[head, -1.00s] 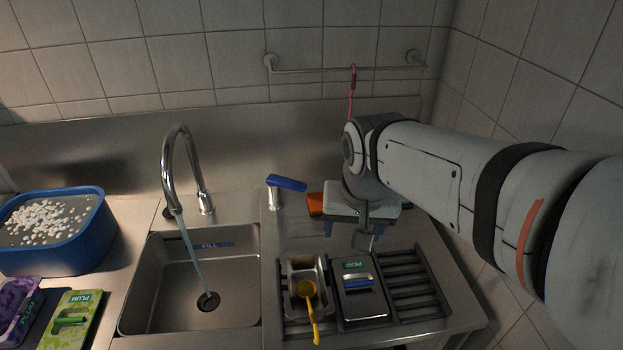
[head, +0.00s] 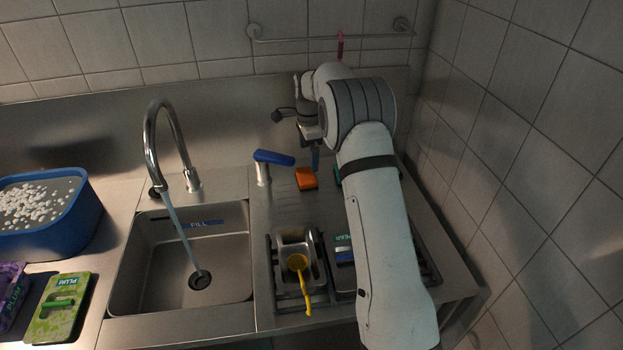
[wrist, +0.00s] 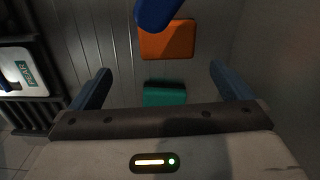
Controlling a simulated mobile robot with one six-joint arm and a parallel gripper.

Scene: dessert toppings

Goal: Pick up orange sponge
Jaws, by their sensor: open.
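The orange sponge (head: 306,178) lies on the steel counter behind the rack, just right of the blue-handled tap lever in the head view. In the wrist view the orange sponge (wrist: 168,43) is at the top middle, beyond my fingertips, its upper part overlapped by a blue handle. My gripper (wrist: 160,72) is open and empty, one blue finger on each side. A teal sponge (wrist: 164,94) lies nearer, between the fingers in the picture. In the head view my gripper (head: 316,157) is above the counter close to the orange sponge, partly hidden by my arm.
The blue-handled lever (head: 274,158) stands close beside the orange sponge; its handle (wrist: 156,12) juts into the wrist view. The rack (head: 268,290) holds a metal container (head: 284,241) with a yellow scoop (head: 298,262). Water runs from the faucet (head: 150,135) into the sink at left. Tiled wall is at right.

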